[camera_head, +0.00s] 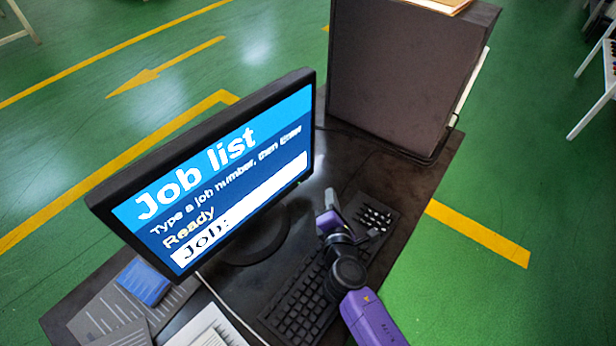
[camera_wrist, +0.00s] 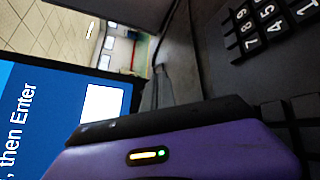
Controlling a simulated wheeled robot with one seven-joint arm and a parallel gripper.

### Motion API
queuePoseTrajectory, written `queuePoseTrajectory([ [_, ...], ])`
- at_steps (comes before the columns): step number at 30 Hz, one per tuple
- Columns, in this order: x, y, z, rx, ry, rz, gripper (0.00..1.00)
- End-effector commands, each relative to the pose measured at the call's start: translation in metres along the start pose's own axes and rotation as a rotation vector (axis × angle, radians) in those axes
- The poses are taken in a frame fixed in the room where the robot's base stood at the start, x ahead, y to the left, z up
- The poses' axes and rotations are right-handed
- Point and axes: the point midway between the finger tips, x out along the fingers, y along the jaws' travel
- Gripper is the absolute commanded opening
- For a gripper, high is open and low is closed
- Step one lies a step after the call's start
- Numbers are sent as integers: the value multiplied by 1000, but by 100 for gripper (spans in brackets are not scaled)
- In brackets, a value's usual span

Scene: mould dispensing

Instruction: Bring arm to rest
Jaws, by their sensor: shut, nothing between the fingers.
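My arm reaches in from the bottom right of the head view, purple and black. My gripper (camera_head: 331,200) is over the right part of the keyboard (camera_head: 300,300), between the monitor and the number keys (camera_head: 374,214). In the wrist view my gripper (camera_wrist: 158,88) is shut with nothing in it. The number keys (camera_wrist: 265,25) show at the upper right there. Whether the gripper touches any key cannot be told.
The monitor (camera_head: 215,175) stands left of my arm and shows a job list with an empty job field. A dark box (camera_head: 400,80) stands at the back of the desk (camera_head: 400,185). Papers (camera_head: 210,328) and a blue item (camera_head: 143,282) lie front left. Green floor is open on the right.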

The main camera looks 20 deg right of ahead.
Motion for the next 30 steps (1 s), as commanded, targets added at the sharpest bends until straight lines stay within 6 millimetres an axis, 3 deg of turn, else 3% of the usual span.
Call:
queuePoseTrajectory([
  [17,0,2,-3,53,12,9,0],
  [20,-1,23,-7,207,53,50,0],
  [21,-4,35,-8,290,77,74,0],
  [23,-17,42,-10,417,121,93,0],
  [30,-86,40,-7,852,269,111,0],
])
